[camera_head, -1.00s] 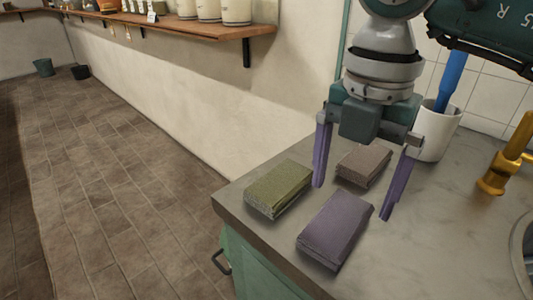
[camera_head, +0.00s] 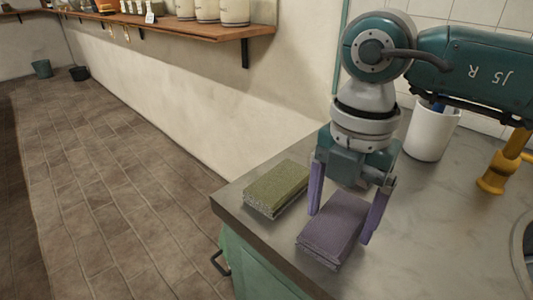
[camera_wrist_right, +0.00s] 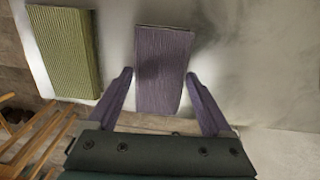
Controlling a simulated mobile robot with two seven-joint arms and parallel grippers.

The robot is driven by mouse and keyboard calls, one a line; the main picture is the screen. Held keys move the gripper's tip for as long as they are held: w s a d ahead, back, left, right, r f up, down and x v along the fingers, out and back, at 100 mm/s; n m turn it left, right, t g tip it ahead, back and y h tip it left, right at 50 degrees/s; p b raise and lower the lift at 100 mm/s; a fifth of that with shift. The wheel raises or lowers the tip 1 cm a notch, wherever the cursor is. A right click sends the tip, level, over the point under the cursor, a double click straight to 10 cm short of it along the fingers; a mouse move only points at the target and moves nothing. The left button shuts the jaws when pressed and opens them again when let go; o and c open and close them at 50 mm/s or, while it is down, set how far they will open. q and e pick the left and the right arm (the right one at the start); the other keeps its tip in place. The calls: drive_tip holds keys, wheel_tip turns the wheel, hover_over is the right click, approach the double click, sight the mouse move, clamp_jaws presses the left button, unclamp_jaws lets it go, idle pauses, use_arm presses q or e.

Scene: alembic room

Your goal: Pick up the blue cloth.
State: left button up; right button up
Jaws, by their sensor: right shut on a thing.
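The blue cloth, a folded pad that looks purple-grey (camera_head: 332,228), lies flat near the front edge of the counter. My right gripper (camera_head: 340,227) points down over it, one finger on each side, and is shut on it. In the right wrist view the cloth (camera_wrist_right: 163,65) sits between the purple fingertips (camera_wrist_right: 160,73). The cloth still appears to rest on the counter. My left gripper is not in view.
A green folded cloth (camera_head: 276,190) lies just left of the gripper. A white cup (camera_head: 432,132) and a yellow tap (camera_head: 497,170) stand to the right. The grey counter (camera_head: 430,225) is clear at front right.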

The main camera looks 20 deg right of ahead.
sight(339, 219)
drive_tip(key=c, duration=0.4)
drive_tip(key=shift+r, duration=0.1)
drive_tip(key=shift+c, duration=0.2)
wheel_tip(339, 219, up, 20)
drive_tip(key=p, duration=0.3)
